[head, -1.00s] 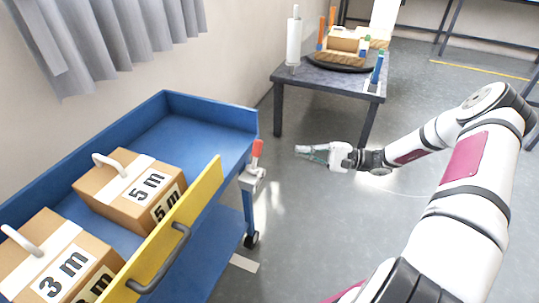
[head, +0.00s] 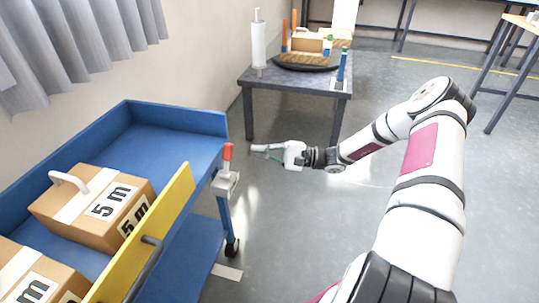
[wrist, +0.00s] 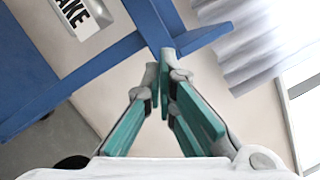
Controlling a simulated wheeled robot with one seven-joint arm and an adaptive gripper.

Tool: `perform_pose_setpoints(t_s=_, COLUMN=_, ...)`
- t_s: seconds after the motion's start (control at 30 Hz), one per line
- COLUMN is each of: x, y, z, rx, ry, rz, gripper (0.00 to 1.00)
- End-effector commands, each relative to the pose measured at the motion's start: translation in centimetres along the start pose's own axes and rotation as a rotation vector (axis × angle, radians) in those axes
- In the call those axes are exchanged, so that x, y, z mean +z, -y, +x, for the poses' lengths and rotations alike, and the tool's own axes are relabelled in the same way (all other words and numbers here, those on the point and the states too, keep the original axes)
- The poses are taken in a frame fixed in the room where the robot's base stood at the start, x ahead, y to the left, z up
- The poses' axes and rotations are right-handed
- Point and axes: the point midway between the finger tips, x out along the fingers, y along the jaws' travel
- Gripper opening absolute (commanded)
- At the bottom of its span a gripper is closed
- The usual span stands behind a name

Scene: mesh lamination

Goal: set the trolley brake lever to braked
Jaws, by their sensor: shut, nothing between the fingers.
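The blue trolley (head: 175,120) stands at the left. Its brake lever has a red handle (head: 228,152) standing about upright on a pale grey bracket (head: 225,181) at the trolley's right corner. My gripper (head: 253,148) is shut and empty, just right of the red handle in the head view, with a gap between them. In the wrist view my fingertips (wrist: 166,54) meet in front of a blue trolley bar (wrist: 100,66). A grey plate with a label (wrist: 82,14) ending in "AKE" shows at its upper left. The red handle is not visible there.
Cartons (head: 95,205) marked in metres lie on the trolley, beside its yellow side board (head: 165,212) with a grey handle. A dark table (head: 285,90) with a loaded round tray stands behind my gripper. The floor right of the trolley is clear.

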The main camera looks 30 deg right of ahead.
Motion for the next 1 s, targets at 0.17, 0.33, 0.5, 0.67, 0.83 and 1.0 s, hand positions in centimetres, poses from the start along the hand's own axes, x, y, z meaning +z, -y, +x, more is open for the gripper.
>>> perform_pose_setpoints(t_s=0.17, x=0.0, y=-0.1, z=3.6, rx=0.001, ry=0.002, rz=-0.001, gripper=0.0)
perform_pose_setpoints(t_s=0.33, x=1.9, y=-0.1, z=4.5, rx=0.001, ry=-0.001, rz=0.0, gripper=0.0)
perform_pose_setpoints(t_s=0.5, x=3.4, y=0.0, z=4.9, rx=0.0, ry=0.0, rz=-0.001, gripper=0.0)
perform_pose_setpoints(t_s=0.67, x=3.9, y=0.0, z=5.0, rx=0.0, ry=-0.001, rz=0.0, gripper=0.0)
perform_pose_setpoints(t_s=0.83, x=3.9, y=0.0, z=5.0, rx=0.0, ry=-0.001, rz=-0.001, gripper=0.0)
perform_pose_setpoints(t_s=1.0, x=3.9, y=0.0, z=5.0, rx=0.001, ry=-0.001, rz=-0.002, gripper=0.0)
